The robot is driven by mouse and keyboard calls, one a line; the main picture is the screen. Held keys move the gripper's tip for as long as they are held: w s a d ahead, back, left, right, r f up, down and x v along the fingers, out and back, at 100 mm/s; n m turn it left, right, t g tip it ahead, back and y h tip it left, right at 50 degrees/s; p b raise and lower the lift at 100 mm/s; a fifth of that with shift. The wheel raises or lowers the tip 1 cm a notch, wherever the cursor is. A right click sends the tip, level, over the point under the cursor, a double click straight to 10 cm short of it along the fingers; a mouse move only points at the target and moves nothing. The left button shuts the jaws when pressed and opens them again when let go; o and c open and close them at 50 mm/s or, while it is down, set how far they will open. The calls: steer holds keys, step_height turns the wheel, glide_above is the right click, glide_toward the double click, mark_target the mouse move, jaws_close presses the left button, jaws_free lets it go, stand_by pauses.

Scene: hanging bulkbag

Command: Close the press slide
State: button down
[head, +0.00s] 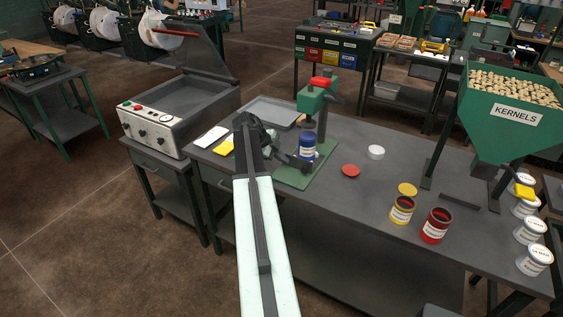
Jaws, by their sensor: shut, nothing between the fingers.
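The press (312,98) is green, with a red top piece and a dark lever at its right, and stands on a green base plate (293,180) on the workbench. A blue can (307,147) with a white label stands upright on the plate, below the press head. I cannot make out which part is the slide. My arm reaches up from the bottom edge, and my dark gripper (303,163) is shut and empty, low at the left of the blue can. Whether it touches the can or the press is unclear. My arm hides part of the plate's left side.
The workbench (350,213) also holds a red lid (351,170), a white lid (376,152), a yellow can (402,210), a red can (436,226) and a grey tray (271,111). A green kernel hopper (510,112) stands at right. An open-lidded machine (180,110) stands at left.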

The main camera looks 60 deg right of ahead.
steer(key=shift+d+r, duration=0.2)
steer(key=shift+d, duration=0.15)
steer(key=shift+w+a, duration=0.1)
steer(key=shift+a, duration=0.2)
steer(key=a, duration=0.3)
steer(key=shift+a+f, duration=0.15)
steer(key=shift+a, duration=0.1)
steer(key=p+v, duration=0.8)
steer(key=v, duration=0.2)
steer(key=shift+a, duration=0.4)
steer(key=shift+f, duration=0.1)
